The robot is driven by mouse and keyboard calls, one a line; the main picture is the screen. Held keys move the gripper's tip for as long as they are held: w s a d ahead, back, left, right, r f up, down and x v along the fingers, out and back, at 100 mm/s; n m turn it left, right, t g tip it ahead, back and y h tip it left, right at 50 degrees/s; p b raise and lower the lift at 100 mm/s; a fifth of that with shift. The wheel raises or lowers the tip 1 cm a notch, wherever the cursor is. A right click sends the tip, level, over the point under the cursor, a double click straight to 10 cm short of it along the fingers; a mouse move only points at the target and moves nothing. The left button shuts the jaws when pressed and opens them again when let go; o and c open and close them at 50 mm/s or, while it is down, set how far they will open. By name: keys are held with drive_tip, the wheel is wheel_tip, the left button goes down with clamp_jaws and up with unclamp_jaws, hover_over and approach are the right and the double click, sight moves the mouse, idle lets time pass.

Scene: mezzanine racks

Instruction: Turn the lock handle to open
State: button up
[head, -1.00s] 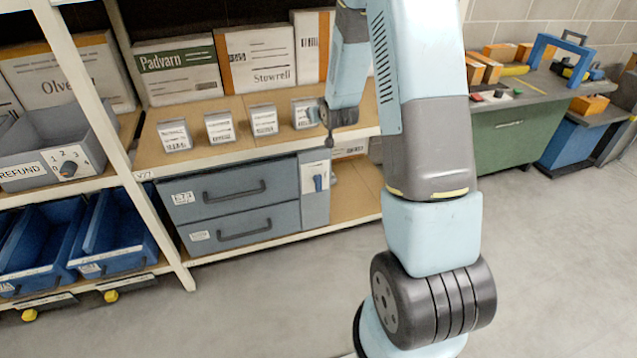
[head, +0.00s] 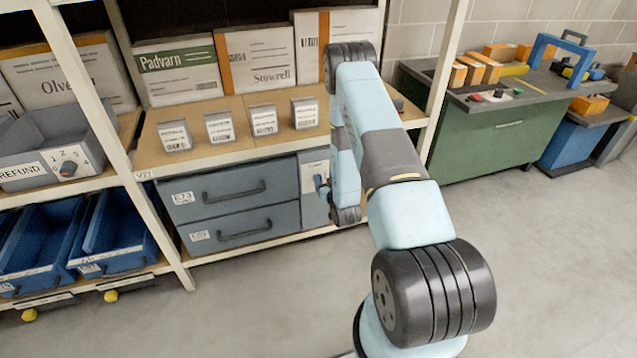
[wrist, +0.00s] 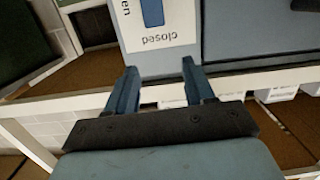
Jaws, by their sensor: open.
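The lock handle is a blue lever on a pale panel (head: 312,168) at the right end of the grey drawer unit. In the wrist view, which is upside down, the handle (wrist: 152,12) is cut by the top edge. It lines up with the word "closed" on its white plate (wrist: 165,36); part of a second word, "en", shows at the side. My gripper (wrist: 160,82) is open and empty, its two blue fingers apart and pointing towards the panel. The handle lies ahead of the gap between them, not touched. In the head view my arm hides the fingers.
Two grey drawers (head: 230,208) with dark handles sit left of the panel. Small boxes (head: 264,120) stand on the shelf above. A white shelf edge (wrist: 90,98) runs near my fingers in the wrist view. Open floor lies in front of the rack.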

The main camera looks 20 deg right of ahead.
drive_tip(key=s+f+t, duration=0.1)
drive_tip(key=s+f, duration=0.5)
drive_tip(key=f, duration=0.1)
drive_tip(key=w, duration=1.3)
drive_tip(key=shift+w+f, duration=0.15)
drive_tip(key=shift+w, duration=0.05)
drive_tip(key=shift+c, duration=0.3)
drive_tip(key=c, duration=0.9)
